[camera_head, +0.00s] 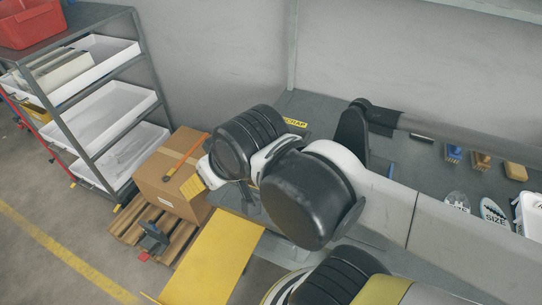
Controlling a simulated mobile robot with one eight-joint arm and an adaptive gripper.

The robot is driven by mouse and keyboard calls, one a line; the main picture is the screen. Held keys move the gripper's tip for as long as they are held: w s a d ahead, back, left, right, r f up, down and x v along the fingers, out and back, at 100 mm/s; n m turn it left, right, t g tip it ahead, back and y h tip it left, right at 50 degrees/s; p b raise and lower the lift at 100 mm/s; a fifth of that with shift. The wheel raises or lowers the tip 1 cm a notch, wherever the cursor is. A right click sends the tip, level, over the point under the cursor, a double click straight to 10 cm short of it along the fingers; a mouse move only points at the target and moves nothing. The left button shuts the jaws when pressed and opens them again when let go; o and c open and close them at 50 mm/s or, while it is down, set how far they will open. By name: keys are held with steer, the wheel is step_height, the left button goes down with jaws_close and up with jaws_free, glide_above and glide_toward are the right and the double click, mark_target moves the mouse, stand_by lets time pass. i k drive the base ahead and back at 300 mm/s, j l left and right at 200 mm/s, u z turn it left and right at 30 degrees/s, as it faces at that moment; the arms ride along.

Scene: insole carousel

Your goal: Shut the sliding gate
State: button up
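I cannot pick out a sliding gate with certainty. A plain yellow sloping panel (212,262) runs down from the front edge of the grey workbench; whether it is part of a gate or a chute I cannot tell. My arm reaches from the lower right across the bench, and its thick black and white joints cover the middle of the view. My gripper (198,183) seems to be at the far end of the arm, in front of a cardboard box. Only a white part and a ridged yellow piece show there. Its fingers cannot be made out clearly.
The cardboard box (158,185) stands on a wooden pallet (130,225) beside the bench. An orange bar (187,157) shows against it. A grey rack (140,50) with white trays is at left. Brushes and insoles lie on the bench (400,160) at right, under a grey horizontal tube (450,133).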

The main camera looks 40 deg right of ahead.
mark_target(211, 270)
steer(key=k+j+u, duration=0.15)
steer(key=u, duration=0.2)
steer(key=k+j+u, duration=0.15)
steer(key=u, duration=0.25)
steer(key=k+l+z, duration=0.45)
steer(key=i+l, duration=0.05)
